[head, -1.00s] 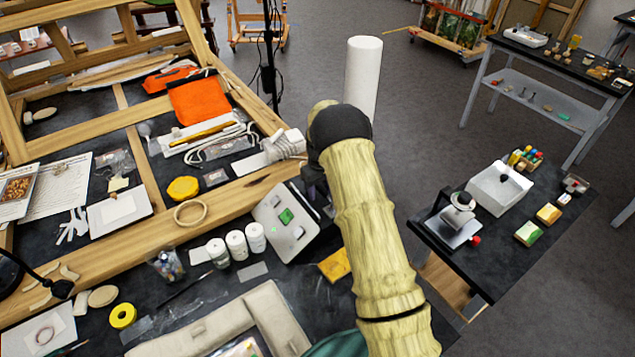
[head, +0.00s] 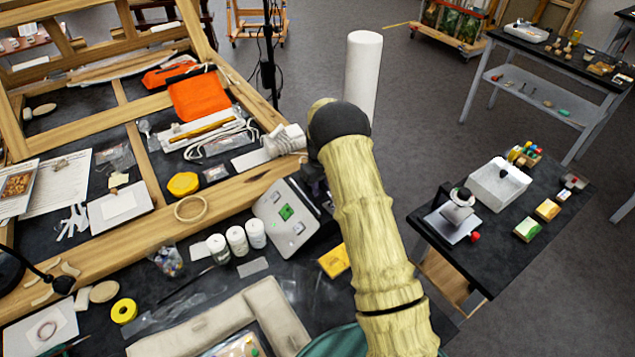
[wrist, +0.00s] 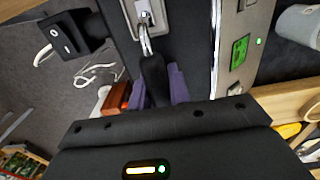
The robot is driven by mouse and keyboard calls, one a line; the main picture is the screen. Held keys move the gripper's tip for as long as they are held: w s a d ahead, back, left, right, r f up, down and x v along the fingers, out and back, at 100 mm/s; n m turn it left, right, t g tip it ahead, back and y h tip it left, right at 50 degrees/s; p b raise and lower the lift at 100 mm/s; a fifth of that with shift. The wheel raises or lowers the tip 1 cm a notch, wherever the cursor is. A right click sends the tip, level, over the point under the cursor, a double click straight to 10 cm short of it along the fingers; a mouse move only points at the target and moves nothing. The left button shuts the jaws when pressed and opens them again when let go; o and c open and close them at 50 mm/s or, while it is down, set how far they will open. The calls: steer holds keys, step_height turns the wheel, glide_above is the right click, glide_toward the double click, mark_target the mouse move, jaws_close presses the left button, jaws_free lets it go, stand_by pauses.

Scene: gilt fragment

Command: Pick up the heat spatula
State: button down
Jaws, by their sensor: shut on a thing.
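The heat spatula shows in the wrist view as a black handle (wrist: 154,76) with a metal shaft running up to a bright metal plate. My gripper (wrist: 157,82) has purple fingers closed on both sides of this handle. I cannot tell whether the spatula's tip is clear of the plate. Beside it is a control station with a pale face and a green screen, seen in the head view (head: 272,209) and the wrist view (wrist: 226,75). In the head view my arm hides the spatula and most of my gripper.
A wooden frame (head: 150,222) lies across the dark worktable at left. White jars (head: 237,241) and a yellow block (head: 334,261) are near the station. A white cylinder (head: 363,75) stands behind my arm. A side table (head: 455,262) is at right.

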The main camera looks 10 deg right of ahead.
step_height(320, 180, up, 10)
steer(key=b, duration=0.3)
stand_by(0.3)
stand_by(0.5)
